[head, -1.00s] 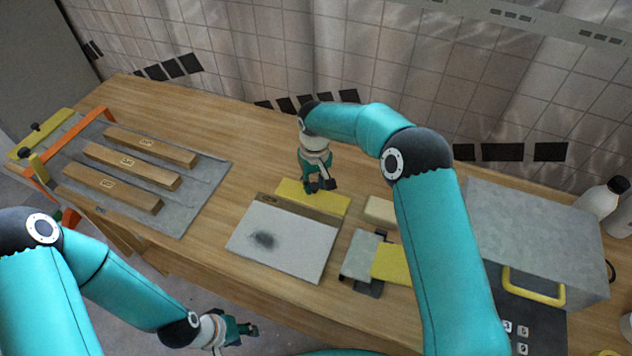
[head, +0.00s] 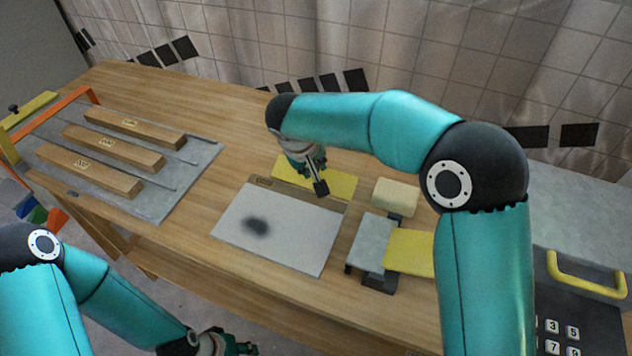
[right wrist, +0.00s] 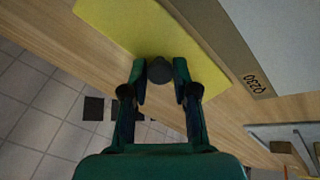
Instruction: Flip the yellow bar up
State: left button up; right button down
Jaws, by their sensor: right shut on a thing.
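A flat yellow strip (head: 335,183) lies along the far edge of a white panel (head: 290,238) with a dark smudge. My right gripper (head: 318,182) is over this strip, shut on a small dark grey knob-like piece (right wrist: 160,70). In the right wrist view the yellow strip (right wrist: 115,25) lies behind that piece; whether the piece is fixed to it I cannot tell. Another yellow bar (head: 30,110) with a black knob sits on an orange frame at the far left. My left gripper (head: 232,347) is low at the bottom edge, away from the table top; its jaws are unclear.
Several wooden blocks (head: 115,151) lie on a grey board (head: 170,195) at the left. A yellow pad (head: 410,252), a grey pad (head: 371,240) and a cream block (head: 396,195) are right of the white panel. A grey box with a yellow handle (head: 585,275) stands far right.

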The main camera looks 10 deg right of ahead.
jog(key=b, duration=0.2)
jog(key=t+h+b, duration=0.1)
jog(key=b, duration=0.1)
jog(key=shift+s+a+f, duration=0.25)
jog(key=shift+s+a, duration=0.05)
jog(key=shift+s, duration=0.05)
pick_arm(q)
notch_tip(320, 180, down, 7)
jog(key=b, duration=0.1)
jog(key=shift+f+b, duration=0.2)
jog(key=shift+b, duration=0.15)
pick_arm(e)
jog(key=shift+s+a+r+t, duration=0.1)
jog(key=shift+s+r+t, duration=0.1)
jog(key=shift+r+t, duration=0.15)
jog(key=c, duration=0.9)
grip_release()
jog(key=v, duration=1.2)
jog(key=shift+a, duration=0.15)
jog(key=shift+f, duration=0.2)
